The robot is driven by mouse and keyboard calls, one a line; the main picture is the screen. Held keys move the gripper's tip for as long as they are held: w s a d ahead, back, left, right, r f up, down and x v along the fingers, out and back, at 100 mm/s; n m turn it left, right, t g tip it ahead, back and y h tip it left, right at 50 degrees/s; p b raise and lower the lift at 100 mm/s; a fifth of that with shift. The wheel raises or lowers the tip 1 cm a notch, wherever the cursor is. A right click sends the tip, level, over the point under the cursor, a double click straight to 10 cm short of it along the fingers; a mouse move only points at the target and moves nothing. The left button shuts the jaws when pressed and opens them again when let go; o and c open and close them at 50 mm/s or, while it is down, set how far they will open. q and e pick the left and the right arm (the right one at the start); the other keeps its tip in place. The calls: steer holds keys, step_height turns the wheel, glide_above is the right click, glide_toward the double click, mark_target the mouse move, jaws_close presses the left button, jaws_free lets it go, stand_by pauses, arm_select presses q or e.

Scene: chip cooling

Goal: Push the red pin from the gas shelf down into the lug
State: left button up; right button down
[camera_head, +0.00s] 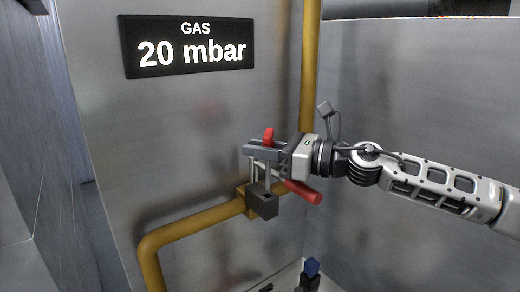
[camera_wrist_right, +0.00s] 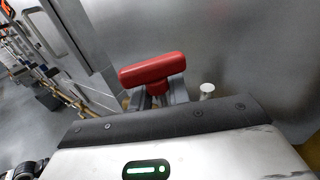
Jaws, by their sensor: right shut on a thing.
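My right gripper (camera_head: 258,158) reaches in from the right, in front of the yellow gas pipe. It is shut on the red pin (camera_head: 268,135), whose red head stands up above the fingers. In the right wrist view the pin's red crossbar head (camera_wrist_right: 152,70) sits at the fingertips. A dark block (camera_head: 262,203), which looks like the lug, is on the pipe just below the gripper. The fingers hide the pin's lower part, and I cannot tell whether it is inside the lug. My left gripper is not in view.
A red lever (camera_head: 303,191) sticks out right of the block, under my right gripper. The yellow pipe (camera_head: 195,218) bends along the metal wall. A black sign (camera_head: 188,47) reads GAS 20 mbar. A small blue-topped object (camera_head: 312,267) stands below.

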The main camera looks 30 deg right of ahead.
stand_by(0.8)
steer(key=shift+f+b, duration=0.4)
steer(key=shift+b, duration=0.05)
steer(key=shift+f, duration=0.1)
steer(key=shift+a, duration=0.1)
